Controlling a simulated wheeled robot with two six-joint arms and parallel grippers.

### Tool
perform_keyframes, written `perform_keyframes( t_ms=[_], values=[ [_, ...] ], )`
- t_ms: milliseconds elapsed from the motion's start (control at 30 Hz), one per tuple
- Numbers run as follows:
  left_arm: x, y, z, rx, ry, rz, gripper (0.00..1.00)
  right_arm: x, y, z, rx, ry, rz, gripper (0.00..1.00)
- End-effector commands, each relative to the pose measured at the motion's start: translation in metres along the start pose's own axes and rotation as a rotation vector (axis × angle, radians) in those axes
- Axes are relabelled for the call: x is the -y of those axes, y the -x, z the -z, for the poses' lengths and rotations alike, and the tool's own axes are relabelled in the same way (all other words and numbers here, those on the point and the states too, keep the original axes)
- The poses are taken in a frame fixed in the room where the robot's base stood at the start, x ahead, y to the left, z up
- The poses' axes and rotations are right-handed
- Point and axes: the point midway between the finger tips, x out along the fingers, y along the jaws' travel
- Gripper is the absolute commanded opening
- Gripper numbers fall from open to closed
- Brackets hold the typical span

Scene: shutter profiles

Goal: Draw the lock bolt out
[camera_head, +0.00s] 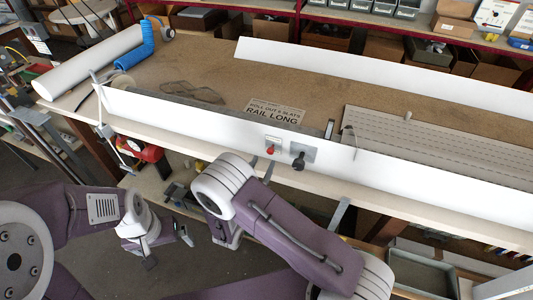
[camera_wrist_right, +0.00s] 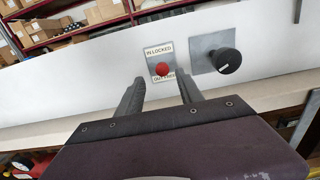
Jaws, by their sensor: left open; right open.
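The lock bolt's red knob (camera_head: 270,149) sits on the front face of a long white profile (camera_head: 215,124). In the right wrist view the red knob (camera_wrist_right: 162,69) is on a small label plate (camera_wrist_right: 158,52) reading "IN LOCKED" above and a partly hidden "OUT FREE" below. My right gripper (camera_wrist_right: 160,88) is open and empty, with its two fingers pointing at the profile just below and to either side of the knob, apart from it. My left gripper (camera_head: 167,250) is open and empty, low in front of the bench.
A black knob (camera_head: 298,163) on a grey plate (camera_wrist_right: 199,54) is close to the right of the red knob.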

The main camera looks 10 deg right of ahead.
Motion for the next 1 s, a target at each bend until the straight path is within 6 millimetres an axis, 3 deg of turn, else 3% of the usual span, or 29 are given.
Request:
perform_keyframes(
  t_ms=[100,233,567,700,733,1000],
  values=[
    [0.000,0.006,0.001,0.000,0.000,0.000,1.00,0.002,-0.025,-0.002,-0.001,0.001,0.006,0.44],
    [0.000,0.008,0.001,0.000,0.000,0.000,1.00,0.001,-0.041,-0.001,0.000,0.000,0.003,0.44],
    [0.000,0.008,0.001,0.000,0.000,0.000,1.00,0.000,-0.047,0.000,0.000,0.001,0.000,0.44],
    [0.000,0.008,0.001,0.000,0.000,0.000,1.00,0.000,-0.047,0.000,0.000,0.000,0.001,0.05],
    [0.000,0.008,0.001,0.000,0.000,0.000,1.00,0.000,-0.047,0.000,0.000,0.001,0.001,0.00],
    [0.000,0.008,0.001,0.000,0.000,0.000,1.00,0.000,-0.047,0.000,0.000,0.000,0.001,0.00]
  ],
)
